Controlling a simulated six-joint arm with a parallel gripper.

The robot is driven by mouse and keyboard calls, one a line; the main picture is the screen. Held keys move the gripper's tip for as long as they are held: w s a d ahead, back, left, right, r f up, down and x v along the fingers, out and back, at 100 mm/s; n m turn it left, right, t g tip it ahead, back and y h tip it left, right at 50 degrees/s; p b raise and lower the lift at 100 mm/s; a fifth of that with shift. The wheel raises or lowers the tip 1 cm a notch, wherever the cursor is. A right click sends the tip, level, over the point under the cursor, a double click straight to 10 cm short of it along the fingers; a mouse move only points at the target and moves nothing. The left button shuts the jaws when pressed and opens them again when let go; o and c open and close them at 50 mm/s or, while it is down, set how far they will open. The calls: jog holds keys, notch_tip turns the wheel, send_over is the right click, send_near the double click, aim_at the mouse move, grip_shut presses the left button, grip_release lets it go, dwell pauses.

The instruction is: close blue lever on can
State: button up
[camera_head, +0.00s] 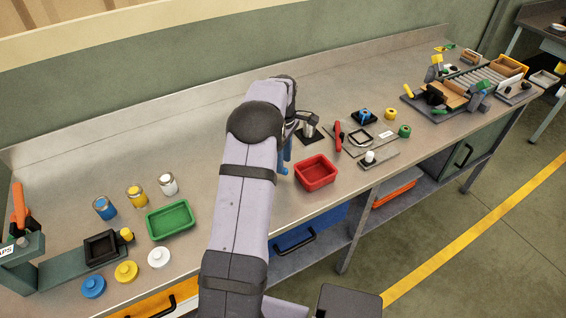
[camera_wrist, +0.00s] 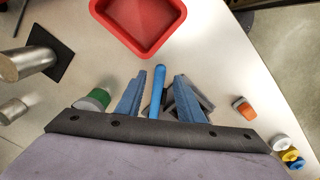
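A blue lever (camera_wrist: 158,88) stands out between my fingers in the wrist view. My gripper (camera_wrist: 160,78) is open, with one blue-grey finger on each side of the lever and a gap on both sides. A grey part shows behind the right finger; what the lever joins is hidden by my gripper. A metal can-like cylinder (camera_wrist: 28,62) by a dark square plate is left of the fingers. In the head view a metal can (camera_head: 308,127) is just right of my arm. Blue parts show below my arm there; I cannot tell whether they are fingers or lever.
A red tray (camera_wrist: 140,8) is just beyond the fingertips; the head view shows it too (camera_head: 316,184). A green-topped piece (camera_wrist: 95,98) is near the left finger. A red-handled fixture (camera_head: 338,137) stands right of the can. A green tray (camera_head: 149,229) and several jars are left.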

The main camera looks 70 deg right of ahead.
jog(key=shift+f+p, duration=0.35)
jog(key=shift+f, duration=1)
grip_shut()
jog(key=shift+a, duration=0.15)
jog(key=shift+w+a+m+b, duration=0.3)
jog(key=shift+w+a+m, duration=0.05)
jog(key=shift+a+m, duration=0.55)
jog(key=shift+w+a+m+b, duration=0.3)
jog(key=shift+a+m, duration=0.45)
jog(key=shift+m, duration=0.15)
jog(key=shift+w+a+r+m, duration=0.1)
jog(key=shift+w+a+m, duration=0.55)
jog(key=shift+m, duration=0.25)
jog(key=shift+w+a+m, duration=0.4)
jog(key=shift+a+m, duration=0.3)
jog(key=shift+m, duration=0.2)
grip_release()
